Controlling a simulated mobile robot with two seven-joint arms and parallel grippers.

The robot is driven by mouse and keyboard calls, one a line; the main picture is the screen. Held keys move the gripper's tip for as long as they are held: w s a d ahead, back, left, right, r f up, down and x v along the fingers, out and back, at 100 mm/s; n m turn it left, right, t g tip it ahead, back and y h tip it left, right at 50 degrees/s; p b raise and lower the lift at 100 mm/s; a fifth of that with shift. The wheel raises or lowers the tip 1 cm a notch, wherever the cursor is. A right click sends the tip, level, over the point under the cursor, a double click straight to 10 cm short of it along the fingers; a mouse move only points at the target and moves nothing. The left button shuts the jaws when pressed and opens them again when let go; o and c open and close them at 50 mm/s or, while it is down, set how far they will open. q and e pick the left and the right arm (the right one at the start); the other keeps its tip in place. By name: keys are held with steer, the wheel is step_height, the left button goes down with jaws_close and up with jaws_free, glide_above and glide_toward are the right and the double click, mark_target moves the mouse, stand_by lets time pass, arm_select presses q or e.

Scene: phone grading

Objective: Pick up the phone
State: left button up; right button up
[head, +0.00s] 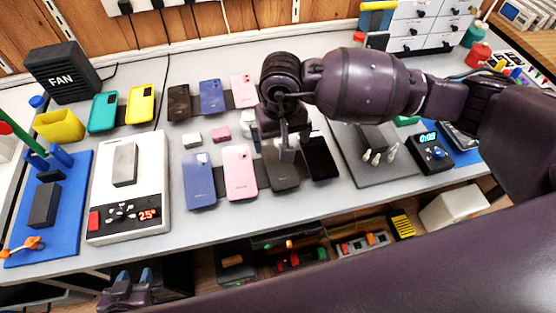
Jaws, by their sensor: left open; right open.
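Several phones lie in two rows on the grey bench. The front row holds a blue phone (199,182), a pink phone (240,173), a dark grey-brown phone (281,176) and a black phone (320,159). The back row shows a dark brown phone (178,103), a blue phone (212,97) and a pink phone (243,91). My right gripper (283,146) is open, pointing down over the top end of the dark grey-brown phone, which it partly hides. Whether it touches that phone I cannot tell. My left gripper (132,279) is open and empty, low in front of the bench edge.
A white heating plate (101,220) with a grey block on it stands left, beside a blue mat (74,228). Teal and yellow cases (141,103) lie behind. A dark grey mat (385,176) with small tools lies right. Small boxes (192,138) sit between the phone rows.

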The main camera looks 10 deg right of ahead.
mark_target(278, 162)
steer(key=f, duration=0.8)
steer(key=shift+a+b, duration=0.25)
steer(key=shift+b, duration=0.1)
steer(key=c, duration=1)
steer(key=shift+r, duration=0.15)
